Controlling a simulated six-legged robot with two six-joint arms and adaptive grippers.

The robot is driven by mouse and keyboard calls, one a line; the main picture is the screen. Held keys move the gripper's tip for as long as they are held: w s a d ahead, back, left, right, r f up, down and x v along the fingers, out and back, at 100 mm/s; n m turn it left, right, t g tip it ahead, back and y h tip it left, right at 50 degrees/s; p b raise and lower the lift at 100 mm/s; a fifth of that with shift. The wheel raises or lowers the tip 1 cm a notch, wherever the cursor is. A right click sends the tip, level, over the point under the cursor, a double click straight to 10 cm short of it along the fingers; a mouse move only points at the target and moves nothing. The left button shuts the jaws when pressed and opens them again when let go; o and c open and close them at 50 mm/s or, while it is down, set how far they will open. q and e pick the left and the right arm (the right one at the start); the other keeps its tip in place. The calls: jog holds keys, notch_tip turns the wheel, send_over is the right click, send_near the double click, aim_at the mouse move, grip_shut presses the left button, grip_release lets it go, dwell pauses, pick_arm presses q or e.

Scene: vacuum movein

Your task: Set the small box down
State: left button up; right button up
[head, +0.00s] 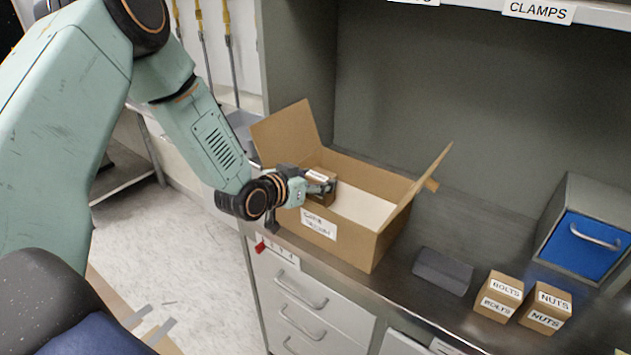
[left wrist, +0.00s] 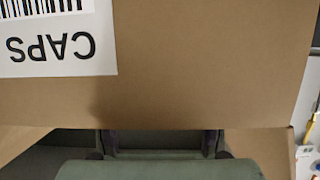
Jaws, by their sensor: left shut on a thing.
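My left gripper (head: 318,187) is shut on a small brown cardboard box (head: 322,199) at the left end of a large open carton (head: 343,243). The head view does not show clearly whether the small box touches the carton's floor or walls. In the left wrist view the small box (left wrist: 205,70) fills most of the picture, with a white label reading CAPS upside down. The fingers partly show below it. The carton stands on the dark counter with flaps spread open and a pale inside bottom. My right gripper is not in view.
A dark grey block (head: 442,271), a BOLTS box (head: 498,297) and a NUTS box (head: 545,309) sit right of the carton on the counter (head: 480,250). A grey cabinet with a blue drawer (head: 583,246) stands farther right. White drawers (head: 305,300) are below.

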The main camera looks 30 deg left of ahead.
pick_arm(q)
jog(key=shift+w+d, duration=0.1)
jog(key=shift+w, duration=0.15)
jog(key=o, duration=0.9)
jog(key=shift+w+f, duration=0.1)
jog(key=shift+f, duration=0.1)
jog(key=o, duration=0.4)
jog(key=shift+s+r, duration=0.15)
jog(key=shift+s, duration=0.15)
jog(key=shift+o, duration=0.2)
jog(key=shift+w, duration=0.25)
jog(key=p+v, duration=0.5)
jog(key=v, duration=0.7)
jog(key=shift+s, duration=0.1)
